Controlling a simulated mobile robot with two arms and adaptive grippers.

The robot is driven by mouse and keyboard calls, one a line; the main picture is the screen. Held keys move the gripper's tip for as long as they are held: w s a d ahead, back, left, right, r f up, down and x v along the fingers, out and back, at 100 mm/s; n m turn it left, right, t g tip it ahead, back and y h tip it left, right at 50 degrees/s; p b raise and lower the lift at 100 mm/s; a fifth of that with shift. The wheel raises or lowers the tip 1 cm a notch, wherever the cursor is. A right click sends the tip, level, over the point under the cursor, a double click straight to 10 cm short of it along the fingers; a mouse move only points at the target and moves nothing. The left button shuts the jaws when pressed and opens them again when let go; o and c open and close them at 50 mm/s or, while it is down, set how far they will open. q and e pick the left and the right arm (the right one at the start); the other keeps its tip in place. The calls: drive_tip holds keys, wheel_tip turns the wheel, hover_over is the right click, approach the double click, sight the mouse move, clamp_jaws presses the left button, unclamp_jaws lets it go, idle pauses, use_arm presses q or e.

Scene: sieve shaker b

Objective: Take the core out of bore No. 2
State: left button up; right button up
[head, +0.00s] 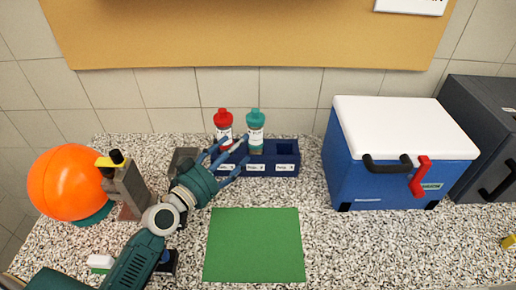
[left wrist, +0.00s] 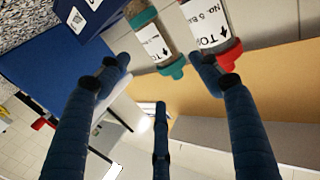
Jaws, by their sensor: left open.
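A dark blue rack (head: 258,170) stands on the speckled counter, with small white labels too small to read on its front. A red-capped core tube (head: 223,122) stands in its left part and a teal-capped core tube (head: 256,133) in its middle. The right slot looks empty. My left gripper (head: 228,160) is open, its fingers spread in front of the tubes. The teal-capped tube (left wrist: 151,40) shows an arrow. Both appear beyond the open fingers (left wrist: 160,80). My right gripper is out of view.
A blue cooler with a white lid (head: 400,150) stands right of the rack, beside a dark grey case (head: 490,140). A green mat (head: 254,245) lies bare in front. An orange ball (head: 68,183) and a grey upright device (head: 127,185) stand at left.

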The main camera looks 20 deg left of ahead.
sight(254, 140)
use_arm(q)
drive_tip(key=w+f, duration=0.1)
drive_tip(key=w+d+f+b, duration=0.1)
drive_tip(key=w+f, duration=0.1)
drive_tip(key=shift+w+d, duration=0.1)
drive_tip(key=shift+w, duration=0.2)
drive_tip(key=shift+x, duration=1.05)
drive_tip(key=shift+w+d, duration=0.2)
drive_tip(key=shift+w, duration=0.4)
drive_tip(key=p+x, duration=0.1)
drive_tip(key=x, duration=0.2)
drive_tip(key=shift+w+d, duration=0.1)
drive_tip(key=shift+w, duration=0.15)
drive_tip(key=shift+w+d+f, duration=0.15)
drive_tip(key=shift+w, duration=0.25)
drive_tip(key=shift+s, duration=0.1)
drive_tip(key=shift+c, duration=0.2)
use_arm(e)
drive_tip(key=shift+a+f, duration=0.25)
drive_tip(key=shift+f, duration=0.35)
